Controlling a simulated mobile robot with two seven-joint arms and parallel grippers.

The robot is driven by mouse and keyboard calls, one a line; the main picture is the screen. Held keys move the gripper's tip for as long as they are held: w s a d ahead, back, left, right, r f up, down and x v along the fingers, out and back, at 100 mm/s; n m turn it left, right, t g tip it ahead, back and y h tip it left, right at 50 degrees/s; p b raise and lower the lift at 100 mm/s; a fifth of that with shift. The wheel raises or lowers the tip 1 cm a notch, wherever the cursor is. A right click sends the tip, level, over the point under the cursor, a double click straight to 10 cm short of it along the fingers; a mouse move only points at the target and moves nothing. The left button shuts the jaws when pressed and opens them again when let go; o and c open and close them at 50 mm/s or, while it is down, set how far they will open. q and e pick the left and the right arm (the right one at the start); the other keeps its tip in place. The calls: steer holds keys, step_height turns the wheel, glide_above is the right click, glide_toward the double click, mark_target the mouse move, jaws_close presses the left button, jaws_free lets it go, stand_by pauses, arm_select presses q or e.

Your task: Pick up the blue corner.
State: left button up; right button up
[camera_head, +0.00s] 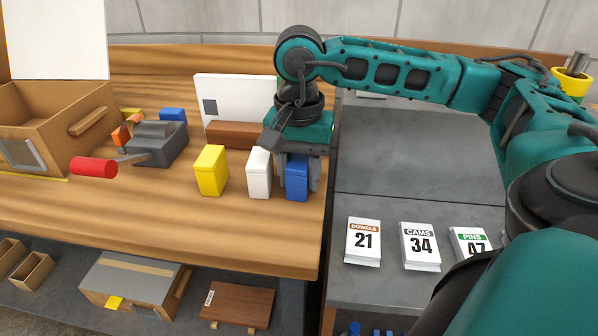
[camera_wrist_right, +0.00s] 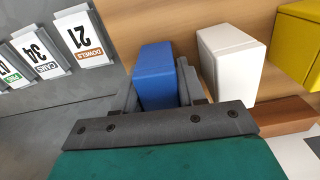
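The blue corner (camera_head: 297,181) is a small upright blue block near the right edge of the wooden bench. My right gripper (camera_head: 299,172) points down over it, with one finger on each side. In the right wrist view the blue corner (camera_wrist_right: 154,75) stands between the two fingers (camera_wrist_right: 158,88). The fingers look spread around it with slight gaps, and no firm contact shows. The block's base is partly hidden in the wrist view. My left gripper is not in view.
A white block (camera_head: 259,174) stands close left of the blue one, and a yellow block (camera_head: 211,171) further left. Behind are a brown wooden block (camera_head: 232,134) and a white panel (camera_head: 232,92). Numbered cards (camera_head: 363,241) lie on the grey surface at right.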

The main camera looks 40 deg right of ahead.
steer(key=c, duration=0.4)
steer(key=shift+r, duration=0.1)
